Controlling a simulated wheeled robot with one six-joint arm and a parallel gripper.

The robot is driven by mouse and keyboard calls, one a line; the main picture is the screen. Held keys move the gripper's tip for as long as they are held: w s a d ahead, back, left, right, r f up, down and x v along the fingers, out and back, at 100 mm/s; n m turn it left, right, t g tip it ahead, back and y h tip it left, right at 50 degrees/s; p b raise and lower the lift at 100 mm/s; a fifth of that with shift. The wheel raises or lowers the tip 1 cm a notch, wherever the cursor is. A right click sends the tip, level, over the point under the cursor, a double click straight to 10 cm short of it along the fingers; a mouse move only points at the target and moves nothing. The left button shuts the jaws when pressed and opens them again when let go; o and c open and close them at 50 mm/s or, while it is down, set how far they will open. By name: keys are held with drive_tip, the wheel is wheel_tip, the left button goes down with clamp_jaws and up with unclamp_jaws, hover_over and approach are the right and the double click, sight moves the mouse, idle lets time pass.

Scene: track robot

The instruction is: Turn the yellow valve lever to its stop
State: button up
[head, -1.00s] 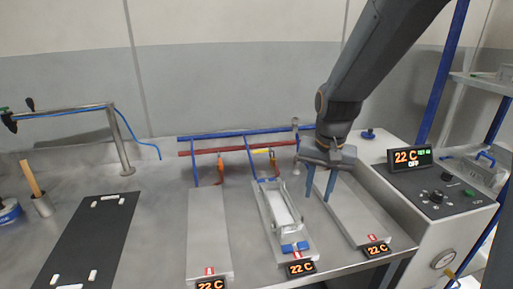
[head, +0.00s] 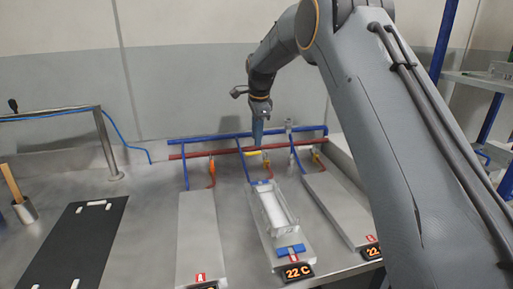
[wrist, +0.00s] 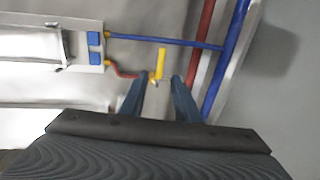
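The yellow valve lever (head: 252,153) sits at the pipes behind the middle plate. In the wrist view the lever (wrist: 161,64) is a short yellow bar, just ahead of the gap between my fingertips. My gripper (head: 258,143) points down right at the lever in the head view. In the wrist view my gripper (wrist: 160,85) is open, one finger to each side of the lever's line. I cannot tell whether a finger touches the lever. The valve's small body shows at the lever's near end, between the fingertips.
A red pipe (head: 228,152) and a blue pipe (head: 205,138) run along the back. Orange valve levers (head: 212,164) (head: 316,156) stand to either side. A white mould-like part (head: 274,212) lies on the middle plate. A black mat (head: 75,245) lies at the left.

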sight(256, 153)
drive_tip(key=shift+w+f+p, duration=0.2)
drive_tip(key=shift+f, duration=0.7)
drive_tip(key=shift+w+f+p, duration=0.15)
drive_tip(key=shift+f+p, duration=0.05)
drive_tip(key=shift+f, duration=0.7)
drive_tip(key=shift+w+f+p, duration=0.2)
drive_tip(key=shift+f, duration=0.7)
clamp_jaws()
